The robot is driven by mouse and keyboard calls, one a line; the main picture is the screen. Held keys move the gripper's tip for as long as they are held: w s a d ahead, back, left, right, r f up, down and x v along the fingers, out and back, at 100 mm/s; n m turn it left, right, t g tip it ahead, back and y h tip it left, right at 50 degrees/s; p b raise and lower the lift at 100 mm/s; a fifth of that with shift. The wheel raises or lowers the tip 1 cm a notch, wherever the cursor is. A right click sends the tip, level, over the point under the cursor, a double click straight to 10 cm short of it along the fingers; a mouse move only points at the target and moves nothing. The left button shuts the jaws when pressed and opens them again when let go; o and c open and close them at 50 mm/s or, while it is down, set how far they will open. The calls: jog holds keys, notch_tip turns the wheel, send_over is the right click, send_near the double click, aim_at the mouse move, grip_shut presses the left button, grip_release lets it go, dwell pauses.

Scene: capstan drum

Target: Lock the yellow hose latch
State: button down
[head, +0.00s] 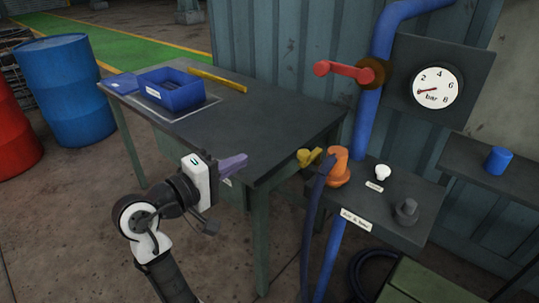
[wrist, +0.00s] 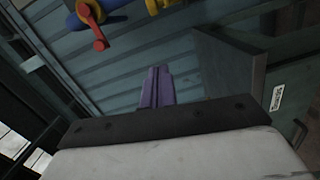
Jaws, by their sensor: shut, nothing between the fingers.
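The yellow hose latch (head: 309,157) sticks out to the left of the orange hose coupling (head: 338,168), which stands at the left end of the dark shelf with a dark blue hose (head: 313,205) hanging from it. My gripper (head: 236,163) has purple fingers, shut and empty. It is left of the latch, apart from it, by the near edge of the table in the picture. In the wrist view the shut fingers (wrist: 157,88) point at the corrugated wall. A yellow part (wrist: 155,6) is cut off at the top there; I cannot tell whether it is the latch.
The dark table (head: 200,110) carries a blue bin (head: 170,90) and a yellow bar (head: 217,79). A red lever (head: 345,70) sits on the blue pipe (head: 381,45) beside a gauge (head: 436,87). The shelf holds a white knob (head: 382,173) and a grey knob (head: 405,210).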

aim_at(310, 160)
jog(key=w+d+p, duration=0.2)
jog(key=w+d, duration=0.3)
jog(key=d, duration=0.5)
jog(key=shift+w+f, duration=0.25)
jog(key=shift+f, duration=0.15)
jog(key=shift+p, duration=0.35)
